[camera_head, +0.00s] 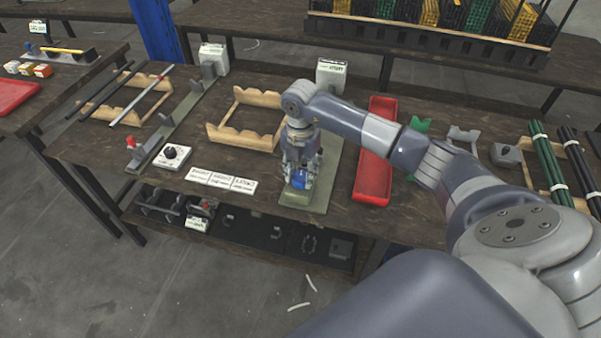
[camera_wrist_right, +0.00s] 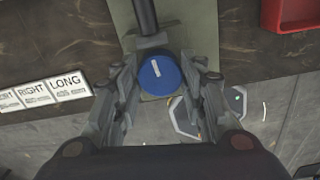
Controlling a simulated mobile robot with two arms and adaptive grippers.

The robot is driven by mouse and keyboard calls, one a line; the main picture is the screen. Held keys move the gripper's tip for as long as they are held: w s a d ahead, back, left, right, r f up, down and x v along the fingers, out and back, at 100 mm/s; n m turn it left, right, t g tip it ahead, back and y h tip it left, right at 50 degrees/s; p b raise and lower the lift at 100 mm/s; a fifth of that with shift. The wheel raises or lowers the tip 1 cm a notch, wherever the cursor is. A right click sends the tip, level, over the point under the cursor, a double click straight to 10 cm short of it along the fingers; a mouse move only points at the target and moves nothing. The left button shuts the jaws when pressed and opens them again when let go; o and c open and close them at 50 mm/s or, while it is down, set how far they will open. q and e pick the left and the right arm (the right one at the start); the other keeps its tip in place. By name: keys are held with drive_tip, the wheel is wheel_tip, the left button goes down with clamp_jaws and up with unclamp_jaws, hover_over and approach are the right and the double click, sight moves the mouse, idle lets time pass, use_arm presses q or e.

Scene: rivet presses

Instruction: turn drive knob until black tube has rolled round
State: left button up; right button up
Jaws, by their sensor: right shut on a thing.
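A blue round knob (camera_head: 299,182) with a white mark sits at the front end of a grey-green base plate (camera_head: 330,160) on the workbench. In the right wrist view the knob (camera_wrist_right: 158,74) lies between the fingers, with its white mark running nearly along the picture's vertical. My right gripper (camera_head: 299,175) points down and is shut on the knob. A black tube (camera_wrist_right: 147,16) runs away from the knob along the plate in the wrist view. In the head view my gripper and arm hide most of the tube. My left gripper is not in view.
A red tray (camera_head: 375,150) lies right of the plate. Left are white label cards (camera_head: 220,180), a small box with a black dial (camera_head: 171,155) and wooden cradles (camera_head: 245,130). Dark green and black tubes (camera_head: 555,165) lie at the right. The bench's front edge is close.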

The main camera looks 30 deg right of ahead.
sight(300, 176)
drive_tip(key=shift+n+b, duration=0.95)
drive_tip(key=shift+n, duration=1.35)
drive_tip(key=o, duration=1.1)
drive_tip(key=shift+c, duration=0.2)
wheel_tip(300, 176, up, 12)
